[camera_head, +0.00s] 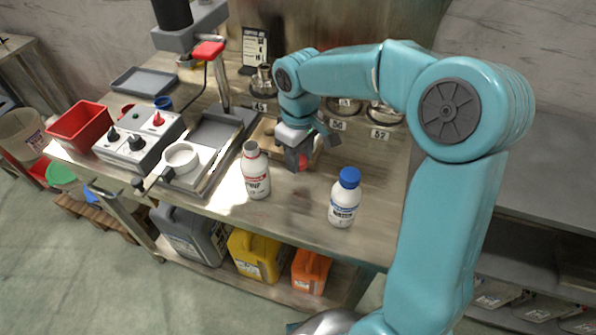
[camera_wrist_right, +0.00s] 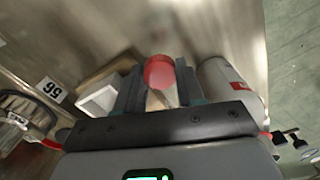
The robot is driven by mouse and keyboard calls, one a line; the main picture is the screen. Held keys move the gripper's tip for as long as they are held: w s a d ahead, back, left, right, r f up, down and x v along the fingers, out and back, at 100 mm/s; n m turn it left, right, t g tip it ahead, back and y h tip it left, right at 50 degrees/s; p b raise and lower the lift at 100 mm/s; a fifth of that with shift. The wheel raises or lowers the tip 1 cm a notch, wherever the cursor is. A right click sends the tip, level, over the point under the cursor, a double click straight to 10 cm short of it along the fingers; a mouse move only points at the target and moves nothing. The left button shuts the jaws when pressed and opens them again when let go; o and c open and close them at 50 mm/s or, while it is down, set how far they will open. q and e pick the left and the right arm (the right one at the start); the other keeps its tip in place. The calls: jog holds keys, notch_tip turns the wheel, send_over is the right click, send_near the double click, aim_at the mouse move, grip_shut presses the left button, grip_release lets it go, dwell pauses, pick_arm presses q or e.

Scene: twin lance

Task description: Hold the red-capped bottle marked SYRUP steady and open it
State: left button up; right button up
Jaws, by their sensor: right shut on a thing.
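A white bottle with a red label (camera_head: 257,180) stands upright on the bench in the head view. Its top is pale with no red cap on it, and its lettering is too small to read surely. My right gripper (camera_head: 301,158) is just right of this bottle, apart from it, pointing down over the bench. It is shut on a red cap (camera_head: 303,161), which also shows between the fingers in the right wrist view (camera_wrist_right: 159,72). The bottle (camera_wrist_right: 222,78) lies right of the fingers there. My left gripper is not in view.
A blue-capped white bottle (camera_head: 345,200) stands to the right, near the bench's front edge. A grey tray (camera_head: 213,134), a control box (camera_head: 137,137) and a red bin (camera_head: 80,126) are to the left. Metal-topped jars and number tags stand behind. Bare bench lies between the two bottles.

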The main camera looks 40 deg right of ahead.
aim_at(299, 180)
notch_tip(299, 180, down, 5)
jog(key=shift+r, duration=0.2)
jog(key=shift+w+f, duration=0.1)
jog(key=shift+f, duration=0.25)
jog(key=shift+f+b, duration=0.1)
jog(key=shift+b, duration=0.25)
jog(key=o, duration=0.9)
